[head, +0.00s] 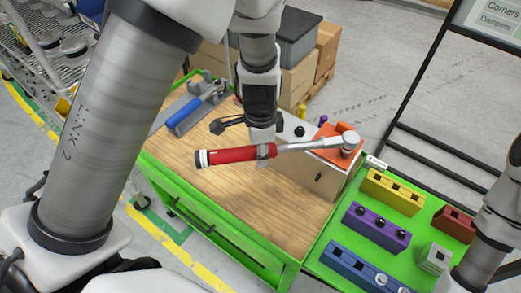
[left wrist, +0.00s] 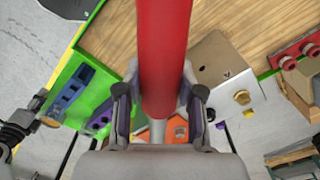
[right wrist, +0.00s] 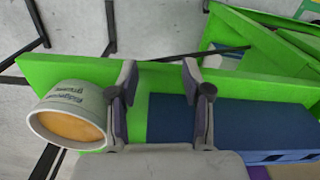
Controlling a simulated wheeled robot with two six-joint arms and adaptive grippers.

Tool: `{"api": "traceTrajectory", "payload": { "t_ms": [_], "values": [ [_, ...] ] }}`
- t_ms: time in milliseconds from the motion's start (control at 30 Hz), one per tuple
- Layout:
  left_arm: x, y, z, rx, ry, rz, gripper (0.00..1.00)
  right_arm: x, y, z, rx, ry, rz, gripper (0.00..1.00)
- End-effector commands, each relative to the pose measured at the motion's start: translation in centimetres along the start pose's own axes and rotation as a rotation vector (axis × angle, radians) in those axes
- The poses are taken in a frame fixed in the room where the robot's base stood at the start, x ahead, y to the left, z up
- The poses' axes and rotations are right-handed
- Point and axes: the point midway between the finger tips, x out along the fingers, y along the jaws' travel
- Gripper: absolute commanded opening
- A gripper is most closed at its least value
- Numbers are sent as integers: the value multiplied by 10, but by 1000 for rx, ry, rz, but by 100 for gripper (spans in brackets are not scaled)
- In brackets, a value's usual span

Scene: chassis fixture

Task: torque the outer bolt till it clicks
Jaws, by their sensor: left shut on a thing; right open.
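My left gripper (head: 262,155) is shut on the red handle of a torque wrench (head: 235,155), which lies across above the wooden bench top. The wrench's silver shaft runs right, and its head (head: 348,145) is at the orange block (head: 335,155) on the metal fixture (head: 310,178). The bolt under the wrench head is hidden, so I cannot tell whether the head is seated. In the left wrist view the red handle (left wrist: 165,50) runs between the left fingers (left wrist: 160,105). My right gripper (right wrist: 160,85) is open and empty in the right wrist view.
A green tray right of the bench holds yellow (head: 392,190), purple (head: 376,226) and blue (head: 365,270) blocks. A blue-handled tool (head: 190,112) lies at the bench's back left. A grey cup (right wrist: 70,115) is beside the right fingers. Boxes (head: 298,75) stand behind.

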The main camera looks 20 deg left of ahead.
Motion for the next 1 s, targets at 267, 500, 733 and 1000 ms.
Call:
{"api": "traceTrajectory", "payload": {
  "t_ms": [267,500,733,1000],
  "values": [
    [0,-2,0,12,0,1,0,-2,0,0,0,0,0,49],
    [0,-10,0,46,-1,3,0,-6,0,0,0,0,0,49],
    [1,-15,0,71,-2,2,0,-9,0,0,0,0,0,49],
    [2,-16,0,72,-2,2,0,-9,0,0,0,0,0,49]
  ]
}}
